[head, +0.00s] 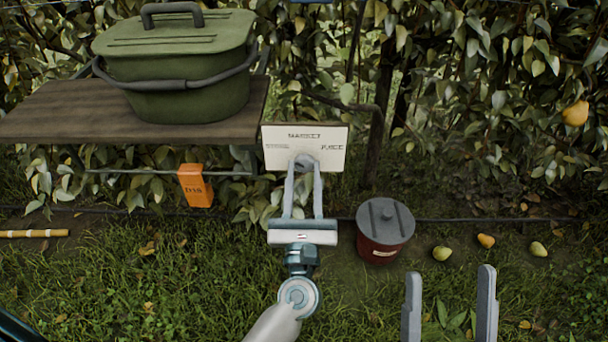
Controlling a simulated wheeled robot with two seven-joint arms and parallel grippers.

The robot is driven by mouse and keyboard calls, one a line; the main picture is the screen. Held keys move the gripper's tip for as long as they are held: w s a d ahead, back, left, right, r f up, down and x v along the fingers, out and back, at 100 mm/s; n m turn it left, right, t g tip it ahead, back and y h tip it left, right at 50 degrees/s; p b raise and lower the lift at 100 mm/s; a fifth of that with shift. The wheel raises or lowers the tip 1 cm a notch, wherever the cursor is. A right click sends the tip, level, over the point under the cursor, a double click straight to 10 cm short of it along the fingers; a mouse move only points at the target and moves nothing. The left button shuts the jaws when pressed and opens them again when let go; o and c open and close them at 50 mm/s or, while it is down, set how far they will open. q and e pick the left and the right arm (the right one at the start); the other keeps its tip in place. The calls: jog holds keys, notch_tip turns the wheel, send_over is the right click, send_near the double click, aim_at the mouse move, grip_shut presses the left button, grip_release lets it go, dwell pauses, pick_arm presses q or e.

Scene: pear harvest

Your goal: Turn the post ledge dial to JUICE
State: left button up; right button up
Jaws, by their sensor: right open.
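The dial (304,161) is a grey knob on a white plate (335,162) at the middle of the head view. The plate reads what looks like MARKET at the top and JUICE at the right; the left word is too small to read. My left gripper (303,172) reaches up to the plate with its fingertips on either side of the knob. I cannot tell whether they press on it. The knob's pointing direction is hidden. My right gripper (449,285) is open and empty at the lower right, away from the plate.
A green lidded tub (190,90) stands on a wooden shelf (50,115) at left. An orange tag box (195,186) hangs below it. A red lidded bucket (385,235) stands right of my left gripper. Several pears (442,253) lie on the grass; one pear (575,114) hangs in the hedge.

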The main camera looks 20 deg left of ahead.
jog(key=shift+w+r, duration=0.15)
jog(key=shift+w, duration=0.05)
